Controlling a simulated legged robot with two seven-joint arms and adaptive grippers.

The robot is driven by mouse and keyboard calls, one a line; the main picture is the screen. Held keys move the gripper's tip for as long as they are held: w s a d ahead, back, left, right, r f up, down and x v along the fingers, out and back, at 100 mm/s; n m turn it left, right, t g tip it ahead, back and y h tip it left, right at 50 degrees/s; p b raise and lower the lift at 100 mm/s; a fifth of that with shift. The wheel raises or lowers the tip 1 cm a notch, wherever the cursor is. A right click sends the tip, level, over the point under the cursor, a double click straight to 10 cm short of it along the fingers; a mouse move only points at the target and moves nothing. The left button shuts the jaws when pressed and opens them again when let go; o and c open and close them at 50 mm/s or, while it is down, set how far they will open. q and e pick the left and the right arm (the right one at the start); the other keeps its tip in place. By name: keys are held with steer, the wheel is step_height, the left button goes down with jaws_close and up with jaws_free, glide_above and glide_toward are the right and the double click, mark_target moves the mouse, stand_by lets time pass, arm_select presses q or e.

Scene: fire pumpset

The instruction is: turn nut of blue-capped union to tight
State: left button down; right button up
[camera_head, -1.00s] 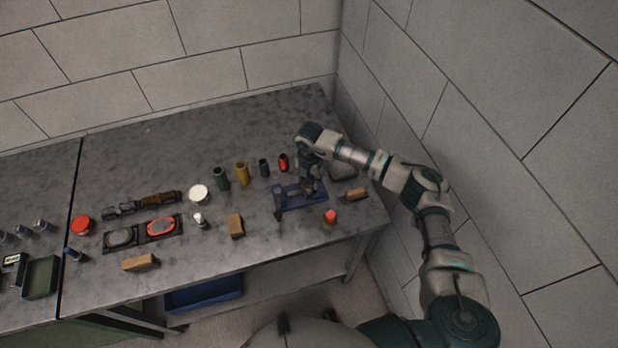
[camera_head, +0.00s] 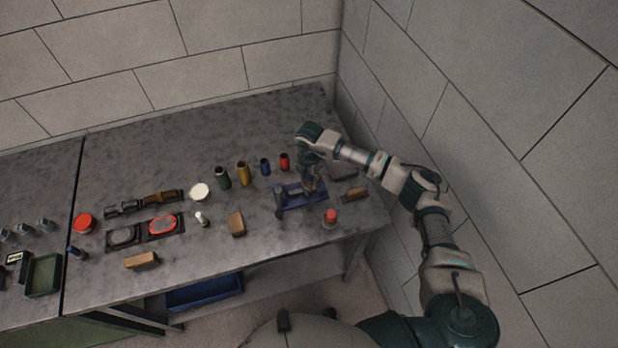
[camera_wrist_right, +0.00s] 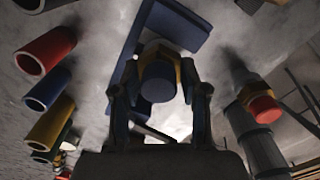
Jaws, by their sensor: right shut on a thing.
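The blue-capped union shows in the right wrist view, with its blue cap (camera_wrist_right: 158,84) facing the camera and a brass-coloured nut (camera_wrist_right: 161,50) just behind it. It stands at a blue holder (camera_wrist_right: 184,22), which also shows in the head view (camera_head: 291,197) on the right part of the bench. My right gripper (camera_wrist_right: 158,72) points down with one finger on each side of the nut and is shut on it. In the head view my right gripper (camera_head: 311,186) hides most of the union. My left gripper is not in view.
A red-capped fitting (camera_head: 331,216) stands close by near the bench's front edge. Red (camera_head: 285,161), blue (camera_head: 265,167), yellow (camera_head: 243,173) and green (camera_head: 222,178) sleeves stand to the left. A wooden-backed brush (camera_head: 355,195) lies to the right, near the wall. The bench's back is clear.

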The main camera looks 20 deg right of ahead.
steer(key=o, duration=1)
steer(key=shift+w+d, duration=0.1)
steer(key=shift+d, duration=0.05)
steer(key=shift+o, duration=0.7)
steer(key=shift+d, duration=0.1)
steer(key=shift+r, duration=0.25)
step_height(320, 180, up, 11)
steer(key=shift+r, duration=0.15)
